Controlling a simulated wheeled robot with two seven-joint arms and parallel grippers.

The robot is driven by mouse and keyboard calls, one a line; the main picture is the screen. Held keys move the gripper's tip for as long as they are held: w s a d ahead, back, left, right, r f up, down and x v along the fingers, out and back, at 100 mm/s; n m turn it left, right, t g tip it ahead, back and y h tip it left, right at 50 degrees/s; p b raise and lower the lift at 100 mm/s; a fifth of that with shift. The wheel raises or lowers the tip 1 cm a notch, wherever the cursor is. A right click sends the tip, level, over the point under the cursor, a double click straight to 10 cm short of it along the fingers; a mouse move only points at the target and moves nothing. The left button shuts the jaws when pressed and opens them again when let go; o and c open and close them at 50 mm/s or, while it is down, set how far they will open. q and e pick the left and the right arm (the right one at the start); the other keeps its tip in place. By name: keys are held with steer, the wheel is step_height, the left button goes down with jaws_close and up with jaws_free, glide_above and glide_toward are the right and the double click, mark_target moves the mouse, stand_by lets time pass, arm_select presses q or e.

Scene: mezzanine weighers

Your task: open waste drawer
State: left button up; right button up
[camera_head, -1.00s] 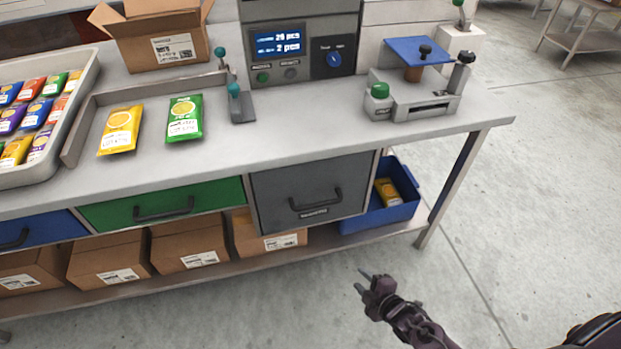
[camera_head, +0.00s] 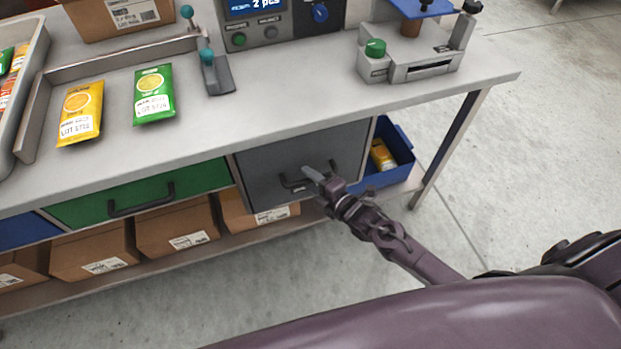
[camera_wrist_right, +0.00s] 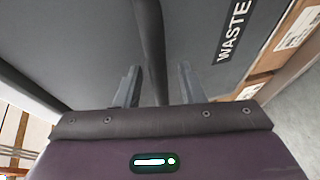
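The grey waste drawer (camera_head: 262,168) is shut under the right part of the bench. It also shows in the right wrist view (camera_wrist_right: 200,40), with a "WASTE" label (camera_wrist_right: 234,30). Its dark bar handle (camera_head: 290,184) runs between the two fingers of my right gripper (camera_head: 308,175) in the right wrist view, where the handle (camera_wrist_right: 151,45) stands clear of both fingers. My right gripper (camera_wrist_right: 156,85) is open around the handle, with a gap on each side. My left gripper is not in view.
A green drawer (camera_head: 150,192) is left of the waste drawer. Cardboard boxes (camera_head: 180,230) stand on the shelf below. A blue bin (camera_head: 398,165) sits right of the drawer, near the table leg (camera_head: 452,145). The floor in front is clear.

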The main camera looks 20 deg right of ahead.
steer(key=shift+w, duration=0.1)
jaws_close()
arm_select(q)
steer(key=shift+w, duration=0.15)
